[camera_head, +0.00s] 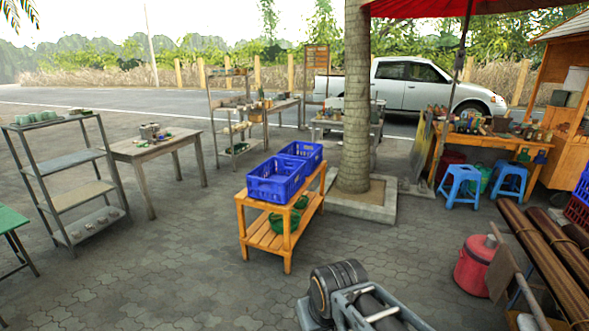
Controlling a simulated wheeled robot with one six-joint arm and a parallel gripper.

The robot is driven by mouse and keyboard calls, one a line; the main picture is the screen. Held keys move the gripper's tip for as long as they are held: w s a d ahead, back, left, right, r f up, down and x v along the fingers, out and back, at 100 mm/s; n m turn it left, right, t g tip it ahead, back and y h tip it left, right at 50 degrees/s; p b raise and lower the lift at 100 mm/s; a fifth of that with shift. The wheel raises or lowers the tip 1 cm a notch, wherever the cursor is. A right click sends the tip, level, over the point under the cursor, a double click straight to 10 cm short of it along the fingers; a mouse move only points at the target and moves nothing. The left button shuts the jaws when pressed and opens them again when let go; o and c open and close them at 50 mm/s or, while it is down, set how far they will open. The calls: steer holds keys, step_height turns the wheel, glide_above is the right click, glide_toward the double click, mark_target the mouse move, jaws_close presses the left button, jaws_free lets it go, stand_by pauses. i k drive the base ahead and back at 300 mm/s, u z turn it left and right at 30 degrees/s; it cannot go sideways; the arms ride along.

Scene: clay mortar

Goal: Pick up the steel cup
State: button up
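I cannot pick out a steel cup for certain. Small grey, metallic-looking vessels (148,131) stand upright on the small wooden table (185,137) at the left, too small to tell what each one is. Part of my arm (350,295) shows at the bottom centre, far from that table. My gripper is not in view.
Wooden stand (284,237) with blue crates (275,180) stands mid-view, beside a tree trunk (356,110) in a kerbed bed. Metal shelf (67,192) stands left; red drum (474,265) and pipes (560,270) right.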

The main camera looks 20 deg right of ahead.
mark_target(491, 242)
steer(key=z, duration=1.1)
steer(key=i, duration=1.25)
steer(key=z, duration=1.1)
steer(key=i, duration=0.5)
steer(key=u, duration=0.4)
steer(key=k, duration=0.6)
steer(key=u, duration=0.8)
steer(key=i, duration=3.7)
steer(key=z, duration=1)
steer(key=i, duration=1.15)
steer(key=z, duration=1.7)
steer(key=i, duration=0.65)
steer(key=z, duration=0.35)
